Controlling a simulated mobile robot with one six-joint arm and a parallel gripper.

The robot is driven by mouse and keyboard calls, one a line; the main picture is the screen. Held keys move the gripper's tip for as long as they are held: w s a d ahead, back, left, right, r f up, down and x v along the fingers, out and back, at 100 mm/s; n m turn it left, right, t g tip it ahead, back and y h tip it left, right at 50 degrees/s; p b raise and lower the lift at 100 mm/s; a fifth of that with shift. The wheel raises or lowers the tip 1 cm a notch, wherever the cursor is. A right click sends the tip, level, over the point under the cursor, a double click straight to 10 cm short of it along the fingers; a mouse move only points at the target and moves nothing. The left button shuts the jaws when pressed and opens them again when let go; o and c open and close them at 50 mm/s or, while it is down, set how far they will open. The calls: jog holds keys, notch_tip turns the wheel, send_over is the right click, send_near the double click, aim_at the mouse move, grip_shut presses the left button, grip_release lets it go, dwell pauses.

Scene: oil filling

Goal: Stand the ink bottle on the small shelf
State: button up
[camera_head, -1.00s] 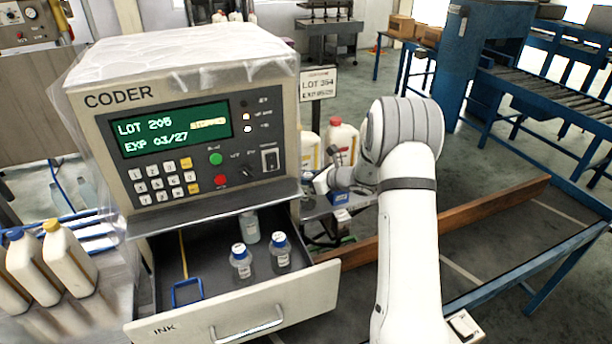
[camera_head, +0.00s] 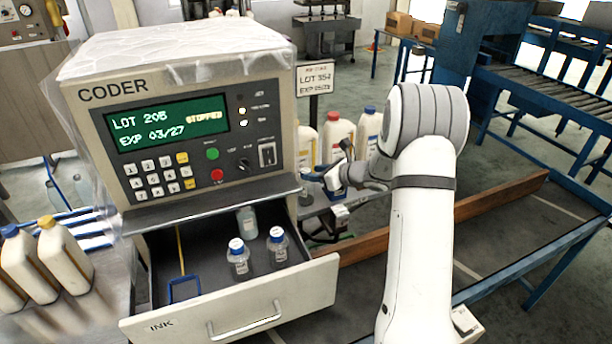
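Several details of my gripper (camera_head: 324,180) are small and partly turned away. It is just right of the coder, above and right of the open drawer, with blue and dark parts at its tip. I cannot tell whether its fingers are apart or hold anything. In the open ink drawer (camera_head: 180,322) stand two clear ink bottles with blue-and-white caps, a left one (camera_head: 239,264) and a right one (camera_head: 278,252). A third, greyish bottle (camera_head: 247,222) is behind them, its top hidden. A grey ledge (camera_head: 313,207) below my gripper may be the small shelf; this is unclear.
The coder (camera_head: 200,130) stands over the drawer, its screen reading STOPPED. A yellow-and-blue tool (camera_head: 184,290) lies in the drawer's left part. Large jugs (camera_head: 339,137) stand behind my gripper, others (camera_head: 62,262) at far left. A sign (camera_head: 316,80) stands beside the coder.

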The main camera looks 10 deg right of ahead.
jog(key=b+v, duration=0.1)
jog(key=v, duration=0.6)
jog(key=s+a+r+n+g+h, duration=0.1)
jog(key=s+a+r+n+g, duration=0.2)
jog(key=s+a+n, duration=0.4)
jog(key=s+a+r+n+g, duration=0.35)
jog(key=s+n, duration=0.25)
jog(key=s, duration=0.3)
jog(key=s+d+n+h, duration=0.1)
jog(key=s+n+h, duration=0.3)
jog(key=s+n, duration=0.3)
jog(key=s+d+r+n+h, duration=0.1)
jog(key=s+d+n+h, duration=0.1)
jog(key=s+n, duration=0.5)
jog(key=s+h, duration=0.1)
jog(key=s, duration=0.4)
jog(key=shift+r+n+h, duration=0.3)
jog(key=shift+n+h, duration=0.1)
